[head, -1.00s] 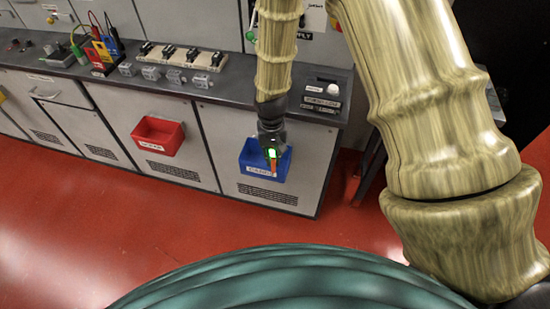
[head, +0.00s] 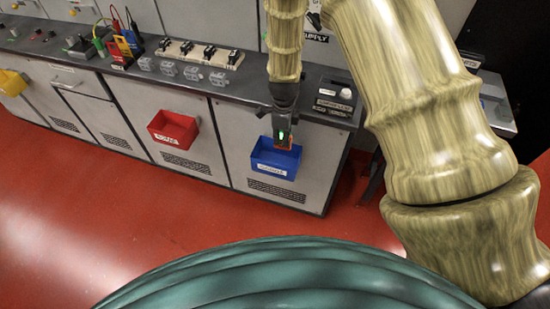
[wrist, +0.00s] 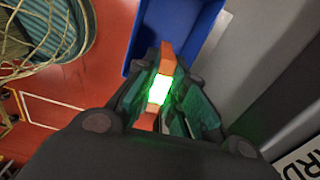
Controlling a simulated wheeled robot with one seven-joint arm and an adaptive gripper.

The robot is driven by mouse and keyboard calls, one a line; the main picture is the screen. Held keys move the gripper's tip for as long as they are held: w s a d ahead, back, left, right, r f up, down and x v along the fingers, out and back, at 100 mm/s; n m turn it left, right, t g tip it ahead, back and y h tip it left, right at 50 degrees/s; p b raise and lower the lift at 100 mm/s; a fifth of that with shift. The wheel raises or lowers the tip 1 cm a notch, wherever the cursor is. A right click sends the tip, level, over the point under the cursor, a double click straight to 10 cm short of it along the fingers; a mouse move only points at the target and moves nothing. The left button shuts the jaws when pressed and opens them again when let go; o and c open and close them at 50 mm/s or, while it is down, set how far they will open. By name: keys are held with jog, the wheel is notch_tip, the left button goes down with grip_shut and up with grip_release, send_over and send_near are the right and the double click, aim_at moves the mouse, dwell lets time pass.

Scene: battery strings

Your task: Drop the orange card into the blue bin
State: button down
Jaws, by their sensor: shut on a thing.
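My gripper (head: 283,138) is shut on the orange card (wrist: 168,57), with the arm reaching down in front of the bench. The card's orange end sticks out past the fingertips in the wrist view, and a bright green glow covers its middle. In the head view a small bit of the orange card (head: 284,145) shows at the fingertips. The blue bin (head: 291,165) hangs on the cabinet front, its label only partly readable. The gripper appears over the bin's upper opening. In the wrist view the blue bin (wrist: 190,20) lies just beyond the card's end; the exact height between them is unclear.
A red bin (head: 173,129) hangs to the left, and a yellow bin (head: 12,82) farther left. The dark bench top (head: 120,68) carries sockets, switches and coloured test leads. The red floor (head: 120,215) is clear in front. A dark stand is at the right.

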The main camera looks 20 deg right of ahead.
aim_at(282, 147)
jog(key=shift+w+m, duration=0.15)
jog(key=shift+m, duration=0.25)
jog(key=shift+f, duration=0.2)
notch_tip(282, 147, down, 6)
jog(key=b, duration=0.5)
jog(key=shift+r, duration=0.2)
jog(key=c, duration=1.4)
grip_release()
jog(key=shift+r, duration=6.05)
